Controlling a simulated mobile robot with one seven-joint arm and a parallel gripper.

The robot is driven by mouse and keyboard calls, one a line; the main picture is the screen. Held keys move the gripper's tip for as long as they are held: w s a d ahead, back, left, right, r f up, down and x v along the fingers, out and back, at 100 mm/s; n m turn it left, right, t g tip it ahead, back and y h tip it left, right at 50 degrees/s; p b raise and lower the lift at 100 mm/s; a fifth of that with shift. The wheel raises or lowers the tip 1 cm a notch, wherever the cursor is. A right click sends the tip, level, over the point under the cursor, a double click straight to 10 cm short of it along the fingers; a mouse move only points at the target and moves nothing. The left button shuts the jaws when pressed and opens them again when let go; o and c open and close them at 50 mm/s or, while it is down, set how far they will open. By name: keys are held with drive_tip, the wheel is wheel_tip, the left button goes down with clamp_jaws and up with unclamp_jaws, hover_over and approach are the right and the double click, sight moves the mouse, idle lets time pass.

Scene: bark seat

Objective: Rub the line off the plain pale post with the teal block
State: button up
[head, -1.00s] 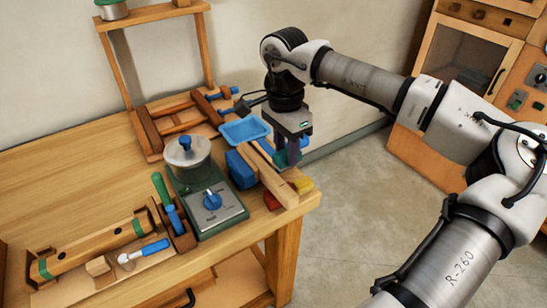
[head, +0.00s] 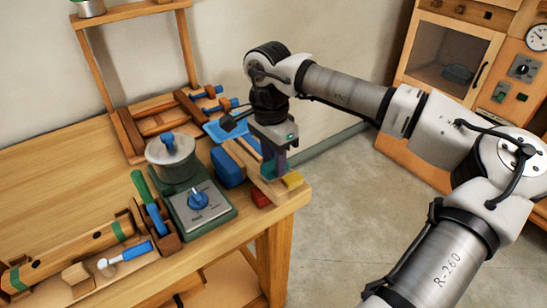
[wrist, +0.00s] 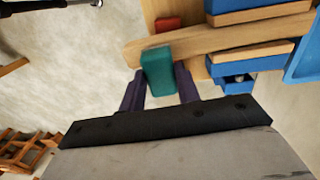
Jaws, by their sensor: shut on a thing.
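My gripper (head: 272,170) is shut on the teal block (wrist: 158,72) and holds it at the near right corner of the workbench. In the wrist view the block sits between my two dark fingers, its far end overlapping the edge of a pale wooden post (wrist: 220,40). The post also shows in the head view (head: 238,153), running along the bench toward the corner, partly hidden by my gripper. I cannot tell whether block and post touch. I cannot make out the line on the post.
A green scale (head: 203,212) stands to the left. Open floor lies right of the bench.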

drive_tip(key=shift+f+b, duration=0.5)
drive_tip(key=shift+f, duration=0.15)
drive_tip(key=shift+s, duration=0.1)
idle(0.3)
drive_tip(key=shift+s+a+r+b, duration=0.15)
drive_tip(key=shift+s+a, duration=0.25)
drive_tip(key=shift+a, duration=0.2)
drive_tip(key=shift+s+a+b, duration=0.15)
drive_tip(key=shift+s+a, duration=0.25)
drive_tip(key=shift+a, duration=0.2)
drive_tip(key=shift+w+d, duration=0.45)
drive_tip(key=shift+d, duration=0.2)
drive_tip(key=shift+w+d, duration=0.4)
drive_tip(key=shift+d, duration=0.2)
drive_tip(key=shift+s+a+b, duration=0.25)
drive_tip(key=shift+s+a, duration=0.2)
drive_tip(key=shift+a, duration=0.2)
drive_tip(key=shift+s+a+b, duration=0.25)
drive_tip(key=shift+s+a, duration=0.2)
drive_tip(key=shift+a, duration=0.15)
drive_tip(key=shift+w+d, duration=0.95)
drive_tip(key=shift+d, duration=0.3)
drive_tip(key=shift+w+a+r+p, duration=0.1)
drive_tip(key=shift+r+p, duration=1)
drive_tip(key=shift+r, duration=0.45)
drive_tip(key=shift+w+a+r+p, duration=0.1)
drive_tip(key=shift+r+p, duration=0.95)
drive_tip(key=shift+r, duration=0.45)
